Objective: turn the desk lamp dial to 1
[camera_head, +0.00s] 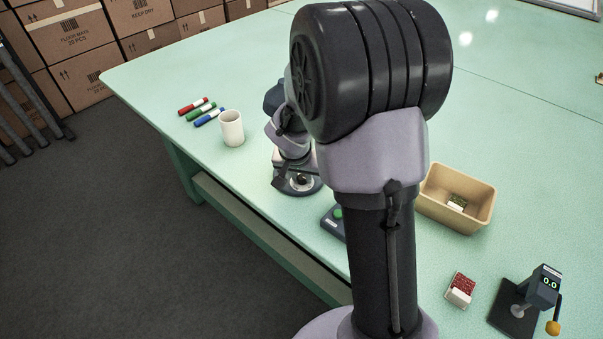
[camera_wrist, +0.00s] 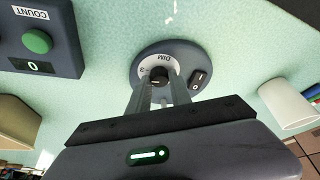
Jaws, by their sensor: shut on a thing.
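The desk lamp's round dark base (camera_head: 312,189) stands on the green table, partly hidden by my arm in the head view. In the wrist view the base (camera_wrist: 143,58) carries a pale plate marked "DIM" with a "3" showing near the dial. The small black dial (camera_wrist: 158,75) has a light pointer line; I cannot read which number it points at. My gripper (camera_wrist: 162,88) is shut on the dial, its two fingers around it. My gripper also shows in the head view (camera_head: 297,180). A black rocker switch (camera_wrist: 198,82) sits beside the dial.
A box marked "COUNT" (camera_wrist: 62,62) with a green button and display 0 stands near the lamp.

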